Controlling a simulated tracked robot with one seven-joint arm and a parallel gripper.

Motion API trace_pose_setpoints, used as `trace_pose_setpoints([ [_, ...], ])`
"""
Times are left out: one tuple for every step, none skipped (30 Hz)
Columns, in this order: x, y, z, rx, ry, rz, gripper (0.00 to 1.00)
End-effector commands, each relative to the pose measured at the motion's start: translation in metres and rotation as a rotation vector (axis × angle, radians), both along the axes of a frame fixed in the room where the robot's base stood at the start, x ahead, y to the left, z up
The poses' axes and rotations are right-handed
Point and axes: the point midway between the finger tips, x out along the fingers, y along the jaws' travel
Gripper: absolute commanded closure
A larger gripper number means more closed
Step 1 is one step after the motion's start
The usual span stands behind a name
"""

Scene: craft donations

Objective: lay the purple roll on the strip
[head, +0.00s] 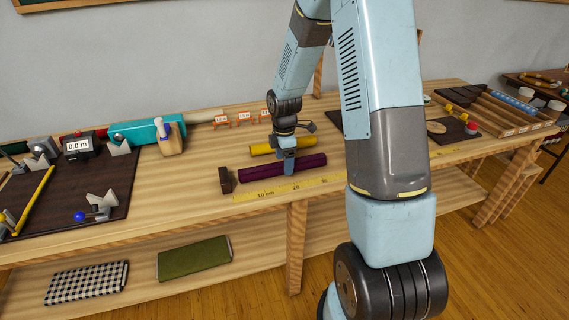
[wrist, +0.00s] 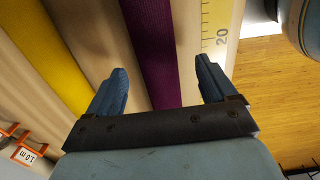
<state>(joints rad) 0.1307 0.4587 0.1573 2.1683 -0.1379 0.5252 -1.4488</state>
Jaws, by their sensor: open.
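The purple roll (head: 260,171) lies on the wooden bench in the head view, just behind the yellow measuring strip (head: 265,193) along the front edge. The roll runs roughly parallel to the strip and apart from it. My gripper (head: 289,167) is over the roll, pointing down. In the wrist view my gripper (wrist: 162,85) is open, with the purple roll (wrist: 152,45) between its two blue fingers. The strip (wrist: 216,25) with its "20" mark shows at the right there. I cannot tell whether the fingers touch the roll.
A yellow roll (head: 262,150) lies behind the purple one. A dark brown block (head: 226,180) stands at the left end of the strip. Small orange stands with labels (head: 243,118) are at the back. A dark board (head: 75,205) with fittings lies at the left.

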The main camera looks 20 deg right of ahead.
Motion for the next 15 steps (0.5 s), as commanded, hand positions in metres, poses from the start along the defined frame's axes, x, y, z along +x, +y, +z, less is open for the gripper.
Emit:
trace_pose_setpoints([
  [0.001, -0.001, 0.009, 0.000, -0.005, -0.001, 0.15],
  [0.001, -0.001, 0.014, -0.001, -0.004, -0.001, 0.15],
  [0.001, -0.001, 0.022, -0.001, -0.006, -0.001, 0.15],
  [0.001, 0.000, 0.028, -0.001, -0.005, 0.000, 0.15],
  [0.001, 0.000, 0.034, -0.001, -0.005, 0.000, 0.15],
  [0.001, -0.001, 0.042, -0.001, -0.005, -0.001, 0.15],
  [0.001, -0.001, 0.048, -0.001, -0.006, -0.001, 0.15],
  [0.001, -0.001, 0.054, -0.001, -0.006, -0.002, 0.15],
  [0.001, -0.001, 0.062, -0.001, -0.006, -0.002, 0.15],
  [0.001, -0.001, 0.068, -0.001, -0.006, -0.002, 0.15],
  [0.001, 0.000, 0.073, 0.000, -0.005, -0.002, 0.15],
  [0.001, 0.000, 0.081, 0.000, -0.005, -0.002, 0.15],
  [0.001, 0.000, 0.086, -0.001, -0.004, -0.002, 0.15],
  [0.001, -0.001, 0.091, -0.001, -0.004, -0.001, 0.15],
  [0.001, -0.001, 0.097, -0.001, -0.004, -0.001, 0.15],
])
